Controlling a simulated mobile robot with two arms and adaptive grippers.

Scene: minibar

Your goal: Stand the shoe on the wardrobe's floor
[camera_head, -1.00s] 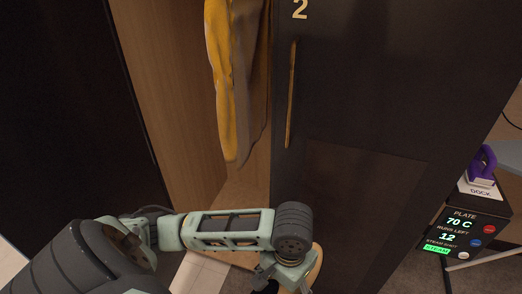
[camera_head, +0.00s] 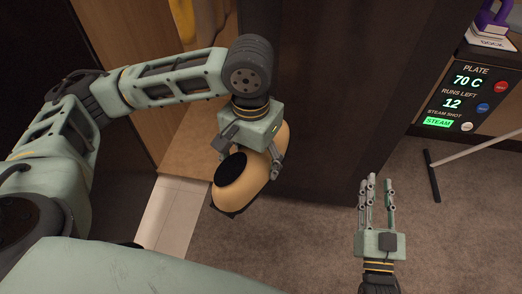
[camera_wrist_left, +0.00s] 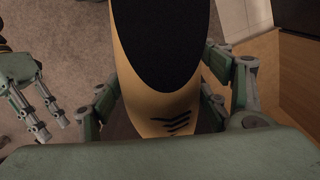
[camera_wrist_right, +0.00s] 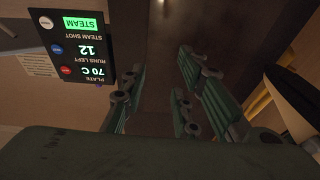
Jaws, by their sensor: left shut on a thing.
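The shoe (camera_head: 252,192) is tan-yellow with a black opening. My left gripper (camera_head: 250,160) is shut on it and holds it in front of the wardrobe opening. In the left wrist view the shoe (camera_wrist_left: 150,95) fills the middle, with fingers along both sides and dark stripes near the palm. The wardrobe's wooden floor (camera_head: 197,155) shows left of and behind the shoe, partly hidden by my left arm. My right gripper (camera_head: 376,188) is open and empty over the carpet at the right; its parted fingers also show in the right wrist view (camera_wrist_right: 160,85).
A yellow garment (camera_head: 183,18) hangs inside the wardrobe. The dark door (camera_head: 330,90) stands right of the opening. Pale tiles (camera_head: 170,212) lie before it. A control box (camera_head: 465,100) reading 70 C, with a purple item on its dock, stands at the right.

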